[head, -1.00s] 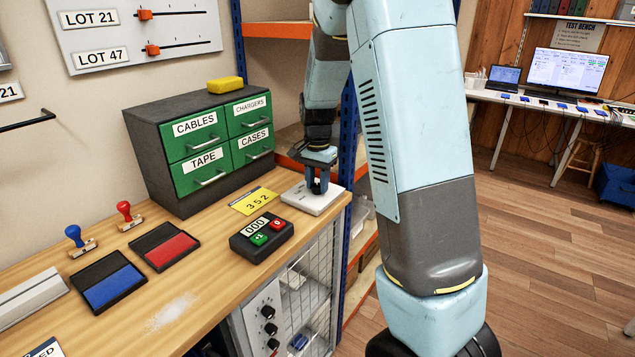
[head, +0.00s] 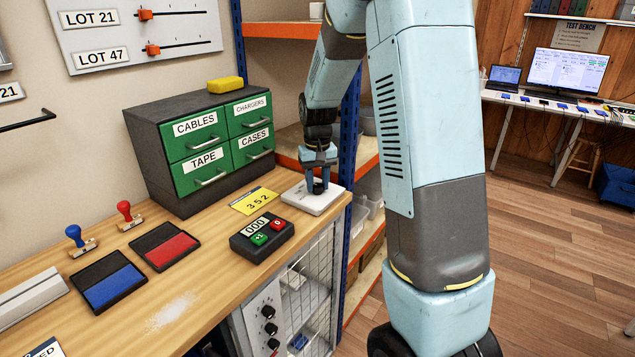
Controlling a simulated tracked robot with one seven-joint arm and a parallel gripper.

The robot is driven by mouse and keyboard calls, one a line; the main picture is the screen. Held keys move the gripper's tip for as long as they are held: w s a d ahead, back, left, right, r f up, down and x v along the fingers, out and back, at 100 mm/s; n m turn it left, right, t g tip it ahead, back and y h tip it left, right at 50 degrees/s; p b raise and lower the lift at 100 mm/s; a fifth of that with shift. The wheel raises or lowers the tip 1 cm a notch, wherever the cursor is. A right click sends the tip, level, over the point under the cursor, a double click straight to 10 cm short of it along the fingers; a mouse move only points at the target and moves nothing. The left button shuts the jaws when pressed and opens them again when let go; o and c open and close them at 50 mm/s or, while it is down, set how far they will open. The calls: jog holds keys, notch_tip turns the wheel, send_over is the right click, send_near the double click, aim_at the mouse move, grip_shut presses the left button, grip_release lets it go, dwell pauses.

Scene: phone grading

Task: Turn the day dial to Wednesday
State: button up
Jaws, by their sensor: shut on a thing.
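The day dial's white plate (head: 304,204) lies flat at the right end of the wooden bench. My gripper (head: 318,190) points down over it and is shut on the dial's small dark knob. The fingers and wrist cover most of the knob. The lettering on the plate is too small to read, so I cannot tell which day the dial points to.
A black counter box (head: 262,238) with green and red buttons and a yellow card (head: 254,201) sit left of the plate. A dark cabinet with green drawers (head: 196,137) stands behind. A blue rack post (head: 349,130) rises close beside my arm.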

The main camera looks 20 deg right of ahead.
aim_at(317, 185)
jog(key=shift+n, duration=0.4)
jog(key=o, duration=1)
jog(key=shift+o, duration=0.2)
jog(key=shift+r, duration=0.1)
notch_tip(317, 185, up, 14)
jog(key=shift+f, duration=0.25)
